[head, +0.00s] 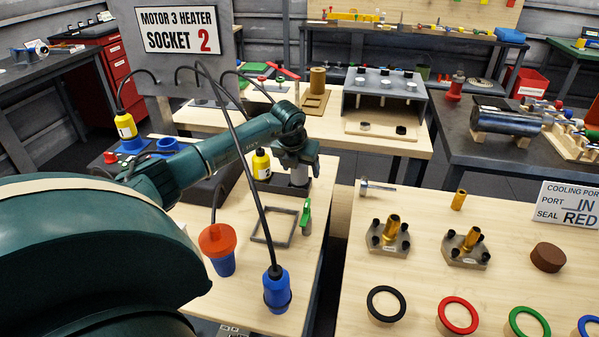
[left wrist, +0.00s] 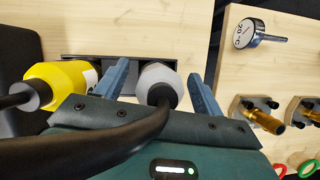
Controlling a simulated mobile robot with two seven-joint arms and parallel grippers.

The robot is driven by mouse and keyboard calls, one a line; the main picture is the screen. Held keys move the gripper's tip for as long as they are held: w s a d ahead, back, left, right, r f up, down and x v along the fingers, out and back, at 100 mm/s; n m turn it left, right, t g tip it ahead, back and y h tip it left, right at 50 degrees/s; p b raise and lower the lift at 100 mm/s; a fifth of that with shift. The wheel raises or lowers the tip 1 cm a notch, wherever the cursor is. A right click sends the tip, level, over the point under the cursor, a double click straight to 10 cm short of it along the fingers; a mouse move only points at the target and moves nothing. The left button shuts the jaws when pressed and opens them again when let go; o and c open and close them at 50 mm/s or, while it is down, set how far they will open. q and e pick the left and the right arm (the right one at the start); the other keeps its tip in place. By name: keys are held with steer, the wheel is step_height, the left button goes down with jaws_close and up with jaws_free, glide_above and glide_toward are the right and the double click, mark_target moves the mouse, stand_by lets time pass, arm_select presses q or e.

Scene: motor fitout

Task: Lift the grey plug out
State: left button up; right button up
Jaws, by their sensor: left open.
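The grey plug (head: 299,177) stands upright in a dark holder (head: 285,193) on the left wooden table. In the left wrist view the grey plug (left wrist: 158,78) sits between the two blue fingers of my left gripper (left wrist: 160,88), with a visible gap to each finger. A dark cable crosses in front of its lower part. In the head view my left gripper (head: 297,158) is right above the plug, and its wrist hides the plug's top. The gripper is open. My right gripper is not in view.
A yellow plug (head: 261,166) stands close left of the grey plug; it also shows in the left wrist view (left wrist: 62,83). A sign (head: 178,31) reads socket 2.

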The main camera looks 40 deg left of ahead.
arm_select(q)
steer(key=shift+f, duration=0.2)
steer(key=shift+c, duration=0.6)
steer(key=shift+w, duration=0.1)
steer(key=c, duration=1)
